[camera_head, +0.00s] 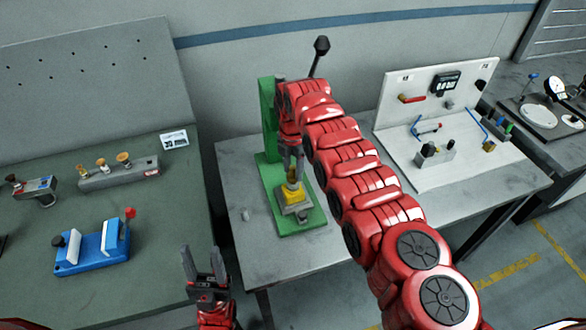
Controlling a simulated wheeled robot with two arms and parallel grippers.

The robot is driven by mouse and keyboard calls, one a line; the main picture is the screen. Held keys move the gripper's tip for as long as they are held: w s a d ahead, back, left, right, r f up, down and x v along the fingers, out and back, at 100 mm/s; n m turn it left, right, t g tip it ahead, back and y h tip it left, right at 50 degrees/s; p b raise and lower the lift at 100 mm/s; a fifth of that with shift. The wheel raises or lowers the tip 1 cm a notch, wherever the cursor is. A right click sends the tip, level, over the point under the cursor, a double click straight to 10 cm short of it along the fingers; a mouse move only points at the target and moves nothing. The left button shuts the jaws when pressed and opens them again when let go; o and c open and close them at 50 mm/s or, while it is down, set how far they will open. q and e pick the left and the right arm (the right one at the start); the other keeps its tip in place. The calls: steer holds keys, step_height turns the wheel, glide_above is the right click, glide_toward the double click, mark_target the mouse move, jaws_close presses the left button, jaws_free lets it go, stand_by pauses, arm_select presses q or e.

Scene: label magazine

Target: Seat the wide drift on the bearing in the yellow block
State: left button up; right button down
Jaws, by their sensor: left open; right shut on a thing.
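The yellow block (294,197) sits on the base of the green press (268,120) on the grey table. My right gripper (293,174) points down just above the block, shut on a small brass-coloured piece (293,184), which appears to be the wide drift. The piece is upright over the block's top; I cannot tell if it touches. The bearing is hidden or too small to make out. My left gripper (205,262) is open and empty, low in front of the gap between the tables.
A grey rack (118,175) with several brass-topped pieces and a blue vise (92,250) stand on the left bench. The press lever (320,55) sticks up behind my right arm. A white panel fixture (440,120) stands at right.

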stand_by(0.3)
steer(key=shift+b, duration=0.6)
stand_by(0.4)
steer(key=shift+b, duration=0.55)
steer(key=shift+f+b, duration=1)
steer(key=shift+f, duration=0.3)
steer(key=shift+c, duration=1.5)
jaws_free()
steer(key=shift+r, duration=0.1)
